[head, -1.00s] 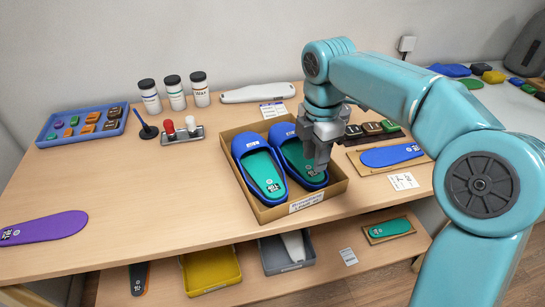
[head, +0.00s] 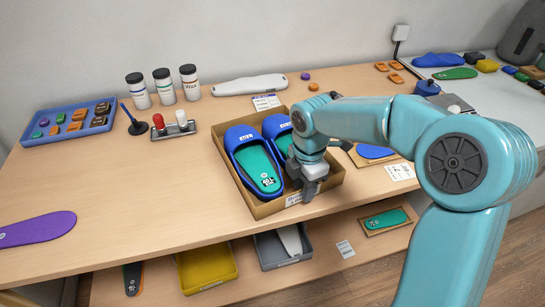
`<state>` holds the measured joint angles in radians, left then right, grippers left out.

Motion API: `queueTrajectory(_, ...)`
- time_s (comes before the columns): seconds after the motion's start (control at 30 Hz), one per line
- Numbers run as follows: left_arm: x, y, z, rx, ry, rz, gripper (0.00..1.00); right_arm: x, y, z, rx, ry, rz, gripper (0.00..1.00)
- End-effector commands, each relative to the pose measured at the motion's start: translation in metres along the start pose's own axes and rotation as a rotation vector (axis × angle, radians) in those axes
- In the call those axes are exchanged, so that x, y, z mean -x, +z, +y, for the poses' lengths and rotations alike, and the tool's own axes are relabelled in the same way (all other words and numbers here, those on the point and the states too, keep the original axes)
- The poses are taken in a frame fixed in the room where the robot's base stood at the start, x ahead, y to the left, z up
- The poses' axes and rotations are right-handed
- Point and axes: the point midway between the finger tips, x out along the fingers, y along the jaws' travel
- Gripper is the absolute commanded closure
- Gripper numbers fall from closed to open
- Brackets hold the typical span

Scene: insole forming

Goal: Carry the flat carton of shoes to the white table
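The flat carton (head: 224,180) is a shallow open cardboard tray on the wooden bench. It holds two blue shoes with green insoles; the left shoe (head: 240,137) shows well, and the right shoe (head: 272,127) is partly hidden by my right arm. My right gripper (head: 310,192) points down at the carton's front wall, near its front right corner. Whether its fingers are open or shut on the wall is not clear. The white table (head: 460,98) is at the right, partly behind my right arm. My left gripper is not in view.
The wooden bench (head: 130,190) has free room left of the carton. A blue tray (head: 30,138), several jars (head: 163,86) and a stamp holder (head: 174,130) stand behind. Insoles (head: 438,60) and small blocks (head: 487,66) lie at the white table's back.

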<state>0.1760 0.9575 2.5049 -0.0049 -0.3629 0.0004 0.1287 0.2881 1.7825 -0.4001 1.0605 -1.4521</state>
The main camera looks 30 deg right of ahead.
Motion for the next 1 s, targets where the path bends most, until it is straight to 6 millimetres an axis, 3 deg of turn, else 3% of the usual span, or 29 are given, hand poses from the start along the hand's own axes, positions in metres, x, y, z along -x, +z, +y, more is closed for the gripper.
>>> queueTrajectory(0.17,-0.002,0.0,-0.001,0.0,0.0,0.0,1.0,-0.026,-0.001,0.001,0.0,-0.002,0.0,0.66)
queueTrajectory(0.43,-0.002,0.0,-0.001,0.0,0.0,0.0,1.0,-0.029,0.0,0.002,-0.001,0.001,0.0,0.66)
queueTrajectory(0.47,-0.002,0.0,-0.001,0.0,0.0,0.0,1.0,-0.029,0.0,0.002,-0.001,0.001,0.0,0.72)
queueTrajectory(0.53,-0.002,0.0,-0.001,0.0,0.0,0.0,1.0,-0.029,0.0,0.002,-0.001,0.001,0.0,0.95)
queueTrajectory(0.57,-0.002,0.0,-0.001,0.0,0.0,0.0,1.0,-0.029,0.0,0.002,-0.001,0.001,0.0,1.0)
queueTrajectory(1.0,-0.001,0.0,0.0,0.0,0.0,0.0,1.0,-0.023,0.0,0.003,-0.001,0.006,0.0,1.0)
